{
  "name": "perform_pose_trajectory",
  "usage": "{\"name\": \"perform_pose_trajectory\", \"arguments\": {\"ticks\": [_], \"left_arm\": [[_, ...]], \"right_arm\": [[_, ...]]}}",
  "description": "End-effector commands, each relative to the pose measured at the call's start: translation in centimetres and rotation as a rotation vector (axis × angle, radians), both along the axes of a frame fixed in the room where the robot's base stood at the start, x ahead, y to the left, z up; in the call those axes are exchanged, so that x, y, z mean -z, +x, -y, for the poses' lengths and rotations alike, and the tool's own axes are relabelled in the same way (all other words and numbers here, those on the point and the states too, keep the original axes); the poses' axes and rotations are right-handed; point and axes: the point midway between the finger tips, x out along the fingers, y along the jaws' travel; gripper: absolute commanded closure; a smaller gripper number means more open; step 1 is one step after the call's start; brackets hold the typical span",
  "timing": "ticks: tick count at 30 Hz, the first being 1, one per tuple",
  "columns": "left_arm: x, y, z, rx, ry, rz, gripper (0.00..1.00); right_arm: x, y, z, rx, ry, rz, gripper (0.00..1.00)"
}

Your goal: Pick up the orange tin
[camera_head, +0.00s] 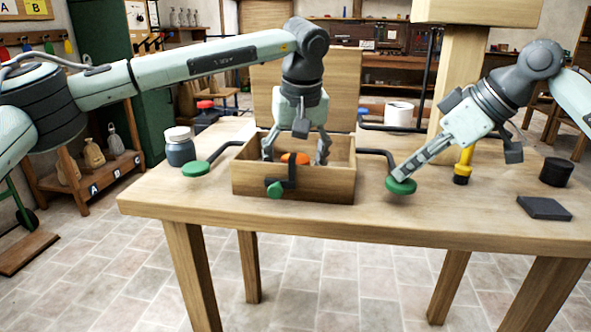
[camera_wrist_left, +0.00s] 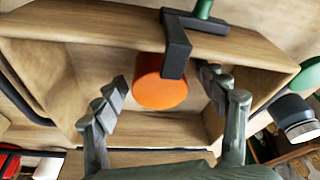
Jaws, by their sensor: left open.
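The orange tin (camera_head: 290,158) lies inside an open wooden box (camera_head: 290,186) on the workbench; its round orange top (camera_wrist_left: 160,96) shows in the left wrist view. My left gripper (camera_head: 296,158) points down into the box, open, with one finger on each side of the tin and gaps between. In the left wrist view its fingertips (camera_wrist_left: 163,83) flank the tin. My right gripper (camera_head: 402,177) appears shut, its tips at the green pad (camera_head: 401,187) on the box's right-hand black lever; whether it presses the pad I cannot tell.
A raised wooden panel (camera_head: 345,88) stands behind the box. A black bracket (camera_wrist_left: 176,50) reaches over the box's wall close to the tin. A lidded jar (camera_head: 180,147) stands left, a yellow-black tool (camera_head: 463,165) and dark block (camera_head: 544,208) right. A wooden post (camera_head: 458,85) rises behind.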

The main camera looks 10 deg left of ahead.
Motion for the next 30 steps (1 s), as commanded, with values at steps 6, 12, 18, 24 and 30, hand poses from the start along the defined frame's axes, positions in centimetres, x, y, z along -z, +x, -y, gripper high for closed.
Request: {"name": "perform_pose_trajectory", "arguments": {"ticks": [6,12,18,24,30], "left_arm": [[-0.1,0.0,0.0,0.0,-0.001,0.001,0.37],[-0.1,0.0,0.0,0.0,-0.001,0.001,0.62],[-0.1,0.0,0.0,0.0,-0.001,0.001,0.85],[-0.2,0.0,0.0,0.0,-0.001,0.001,0.85],[-2.5,0.1,0.1,0.001,-0.002,0.006,0.85]], "right_arm": [[0.0,0.0,0.0,0.0,-0.001,0.0,1.0],[0.0,0.0,0.0,0.0,-0.001,0.0,1.0],[0.0,0.0,0.0,0.0,-0.001,0.0,1.0],[0.0,0.0,0.0,0.0,-0.001,0.0,1.0],[0.0,0.0,0.0,0.0,-0.001,0.0,1.0]]}}
